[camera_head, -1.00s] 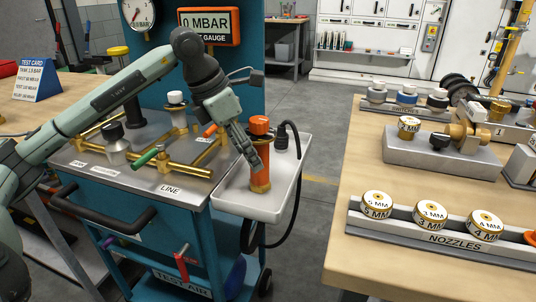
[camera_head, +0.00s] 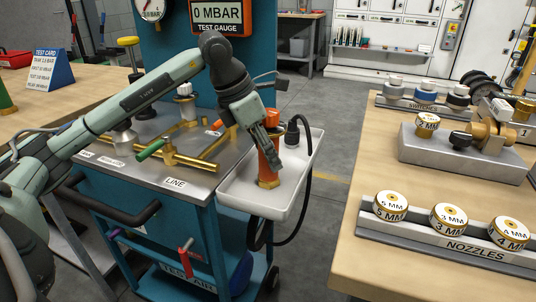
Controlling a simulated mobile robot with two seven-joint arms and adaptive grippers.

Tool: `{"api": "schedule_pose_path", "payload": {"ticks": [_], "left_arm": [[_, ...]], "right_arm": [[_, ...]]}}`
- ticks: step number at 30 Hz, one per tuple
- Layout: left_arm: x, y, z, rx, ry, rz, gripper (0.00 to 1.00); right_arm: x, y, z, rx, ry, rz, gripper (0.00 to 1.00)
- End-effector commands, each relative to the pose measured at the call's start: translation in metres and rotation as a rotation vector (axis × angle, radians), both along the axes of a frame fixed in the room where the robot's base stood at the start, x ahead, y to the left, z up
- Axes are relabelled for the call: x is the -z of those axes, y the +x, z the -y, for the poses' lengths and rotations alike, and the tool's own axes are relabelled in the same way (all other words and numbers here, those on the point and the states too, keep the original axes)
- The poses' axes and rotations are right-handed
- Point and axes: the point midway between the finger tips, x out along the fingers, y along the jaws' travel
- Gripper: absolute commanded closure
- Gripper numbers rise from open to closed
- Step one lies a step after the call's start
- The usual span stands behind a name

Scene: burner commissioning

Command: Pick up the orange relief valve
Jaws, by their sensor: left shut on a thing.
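The orange relief valve (camera_head: 266,158) stands upright in the white tray (camera_head: 299,200) on the right side of the teal test cart. It has an orange body, an orange cap and a brass lower end. My left gripper (camera_head: 275,151) reaches down to it from the upper left and is shut on its upper body. The fingers hide part of the valve. The brass end appears at the tray floor; I cannot tell whether it touches. My right gripper is not in view.
The cart top (camera_head: 200,180) carries brass pipes and a green-handled valve. A wooden table (camera_head: 365,220) with a nozzle rack (camera_head: 425,240) stands at right, across a floor gap.

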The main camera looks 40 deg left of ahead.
Motion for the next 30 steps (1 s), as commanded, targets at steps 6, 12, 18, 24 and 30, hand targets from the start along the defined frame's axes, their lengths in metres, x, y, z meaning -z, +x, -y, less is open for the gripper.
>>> {"api": "schedule_pose_path", "payload": {"ticks": [6, 12, 18, 24, 30], "left_arm": [[-0.001, 0.0, 0.0, 0.0, -0.002, 0.001, 1.0], [-0.005, 0.001, 0.001, 0.001, -0.001, 0.003, 1.0], [-0.031, 0.001, 0.001, 0.001, -0.001, 0.007, 1.0], [-0.072, 0.001, 0.001, 0.001, -0.003, 0.008, 1.0], [-0.096, 0.001, 0.001, 0.001, -0.003, 0.003, 1.0]], "right_arm": [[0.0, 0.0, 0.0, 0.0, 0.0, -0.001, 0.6], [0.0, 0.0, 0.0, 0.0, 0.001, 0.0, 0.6], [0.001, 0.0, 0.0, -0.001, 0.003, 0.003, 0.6], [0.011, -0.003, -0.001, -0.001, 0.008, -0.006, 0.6], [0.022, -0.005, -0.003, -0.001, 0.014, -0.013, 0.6]]}}
